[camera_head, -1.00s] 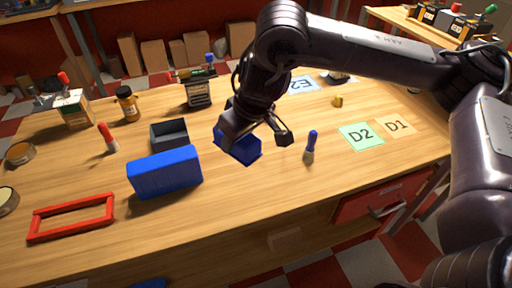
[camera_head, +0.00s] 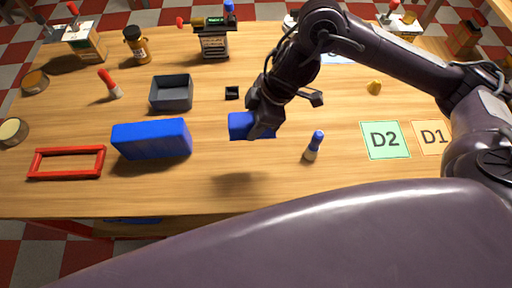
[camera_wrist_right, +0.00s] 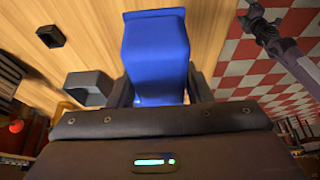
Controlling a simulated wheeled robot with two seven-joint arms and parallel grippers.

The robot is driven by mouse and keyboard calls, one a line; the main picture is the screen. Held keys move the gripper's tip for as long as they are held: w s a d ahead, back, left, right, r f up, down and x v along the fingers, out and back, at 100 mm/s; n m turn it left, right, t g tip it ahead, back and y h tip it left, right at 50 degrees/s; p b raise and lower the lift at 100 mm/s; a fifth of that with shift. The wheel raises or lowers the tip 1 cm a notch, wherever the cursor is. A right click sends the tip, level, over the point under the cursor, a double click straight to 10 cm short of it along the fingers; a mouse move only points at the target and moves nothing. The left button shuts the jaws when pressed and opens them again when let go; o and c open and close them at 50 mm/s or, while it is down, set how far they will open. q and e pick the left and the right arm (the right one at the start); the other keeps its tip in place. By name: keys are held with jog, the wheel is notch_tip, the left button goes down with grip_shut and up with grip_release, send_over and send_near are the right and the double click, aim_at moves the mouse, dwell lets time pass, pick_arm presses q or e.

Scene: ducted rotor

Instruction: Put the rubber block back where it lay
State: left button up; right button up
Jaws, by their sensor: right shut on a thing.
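The rubber block looks to be the blue block (camera_head: 239,124) at my right gripper (camera_head: 262,122) in the head view. In the right wrist view the blue block (camera_wrist_right: 155,50) sits between the two dark fingers and sticks out beyond them. My right gripper is shut on it over the middle of the table. The gripper hides part of the block in the head view, and I cannot tell how far it is above the wood. My left gripper does not show in the head view; a jointed grey arm (camera_wrist_right: 285,45) at the wrist view's upper right may be mine.
A larger blue box (camera_head: 152,139) and a grey open tray (camera_head: 171,93) stand to the left. A small black open box (camera_head: 232,92) is just behind the block. A blue-handled tool (camera_head: 314,145) stands to the right, before the green D2 card (camera_head: 385,140).

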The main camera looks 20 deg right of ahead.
jog(key=f, duration=1)
jog(key=shift+d+f, duration=0.2)
jog(key=shift+w+a+f, duration=0.1)
jog(key=shift+f, duration=0.5)
notch_tip(320, 180, down, 4)
jog(key=shift+r, duration=0.2)
jog(key=shift+f, duration=0.2)
pick_arm(q)
jog(key=shift+d+f, duration=0.15)
jog(key=shift+d, duration=0.05)
pick_arm(e)
jog(key=shift+f, duration=0.15)
pick_arm(q)
jog(key=shift+a, duration=0.15)
pick_arm(e)
jog(key=o, duration=1.2)
